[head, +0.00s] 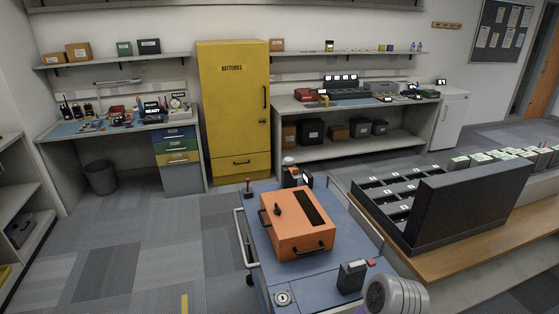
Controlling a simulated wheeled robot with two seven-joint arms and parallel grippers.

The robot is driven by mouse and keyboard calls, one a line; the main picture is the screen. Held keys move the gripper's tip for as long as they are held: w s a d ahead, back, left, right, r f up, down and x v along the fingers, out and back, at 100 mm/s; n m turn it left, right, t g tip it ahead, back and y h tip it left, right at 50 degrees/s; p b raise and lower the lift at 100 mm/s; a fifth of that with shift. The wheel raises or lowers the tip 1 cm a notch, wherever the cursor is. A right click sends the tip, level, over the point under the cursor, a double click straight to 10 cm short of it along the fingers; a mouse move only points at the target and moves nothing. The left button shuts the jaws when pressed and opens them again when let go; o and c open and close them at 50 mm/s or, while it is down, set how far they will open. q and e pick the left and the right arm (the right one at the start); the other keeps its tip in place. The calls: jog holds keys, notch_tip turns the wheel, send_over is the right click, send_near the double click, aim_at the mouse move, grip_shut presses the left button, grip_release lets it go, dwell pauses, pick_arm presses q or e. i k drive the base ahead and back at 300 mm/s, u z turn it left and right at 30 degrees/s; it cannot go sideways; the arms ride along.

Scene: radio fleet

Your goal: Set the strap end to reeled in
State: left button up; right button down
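No strap end can be made out for certain in the head view. An orange case (288,236) lies on the blue top of a cart (262,262) in front of me. It has a dark slot, a small black fitting (278,209) on top and a black handle (308,250) on its near side. A small red-topped post (248,187) stands at the cart's far left corner. A round dial-like disc (283,298) is at the near left of the cart top.
A dark box (352,276) with a red part sits at the cart's near right. A wooden table (468,262) with an open black case (470,207) is to the right. A yellow cabinet (232,110) and workbenches stand behind. Carpet at left is clear, beyond a bin (101,177).

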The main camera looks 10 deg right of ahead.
aim_at(296, 176)
jog(key=z, duration=0.2)
jog(key=k, duration=0.3)
jog(key=u, duration=1.1)
jog(key=i, duration=1.1)
jog(key=z, duration=0.1)
